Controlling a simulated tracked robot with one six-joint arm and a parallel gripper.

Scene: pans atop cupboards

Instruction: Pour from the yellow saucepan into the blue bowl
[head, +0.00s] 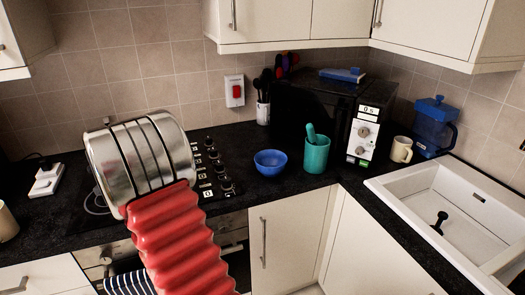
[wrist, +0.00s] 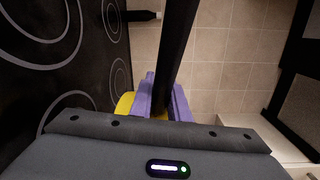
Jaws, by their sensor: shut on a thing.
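The yellow saucepan (wrist: 125,104) shows only as small yellow patches around my gripper's fingers in the wrist view. A long dark bar, seemingly its handle (wrist: 177,45), runs from the top edge down to the purple fingers. My gripper (wrist: 163,95) is shut on the saucepan, with the bar between its fingers. The pan's body and contents are hidden, and I cannot tell its tilt. In the head view my arm covers the hob area, and neither gripper nor saucepan shows. The blue bowl (head: 270,162) stands upright on the dark worktop, right of the hob knobs.
A teal cup (head: 316,153) with a utensil stands close right of the bowl. Behind are a microwave (head: 318,115) and a utensil pot (head: 263,112). A mug (head: 401,150), blue jug (head: 433,128) and white sink (head: 470,235) lie right. Wall cupboards (head: 290,22) hang above.

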